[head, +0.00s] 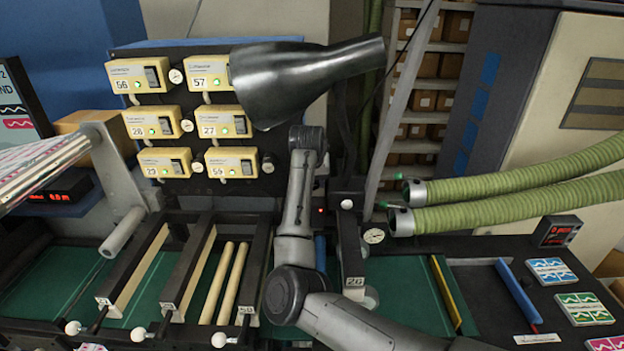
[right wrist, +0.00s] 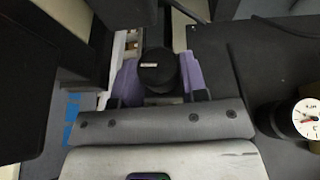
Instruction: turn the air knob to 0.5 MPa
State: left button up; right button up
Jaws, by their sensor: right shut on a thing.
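The air knob (right wrist: 158,68) is a black round knob with a small pale mark on its top, seen in the right wrist view. My right gripper (right wrist: 160,82) is shut on it, with a purple finger on each side. The round white gauge (right wrist: 308,118) stands to the right of the knob; it is cut off by the frame edge and I cannot read its value. A white gauge also shows in the head view (head: 374,236). In the head view my right arm reaches up the middle, and its fingers and the knob are hidden. My left gripper is not in view.
A dark funnel-shaped hood (head: 300,80) hangs close above my right arm. Yellow controllers (head: 138,75) fill the back panel at left. Two green ribbed hoses (head: 520,190) run at the right. Rollers and sliding bars (head: 190,270) stand at the front left.

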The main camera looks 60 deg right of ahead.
jog(key=shift+t+y, duration=0.3)
jog(key=shift+t, duration=0.1)
dwell(0.3)
jog(key=o, duration=0.9)
jog(key=shift+s+r, duration=0.1)
jog(key=shift+a+r, duration=0.1)
jog(key=shift+r, duration=0.15)
jog(key=shift+b+v, duration=1.4)
jog(key=shift+v, duration=5.15)
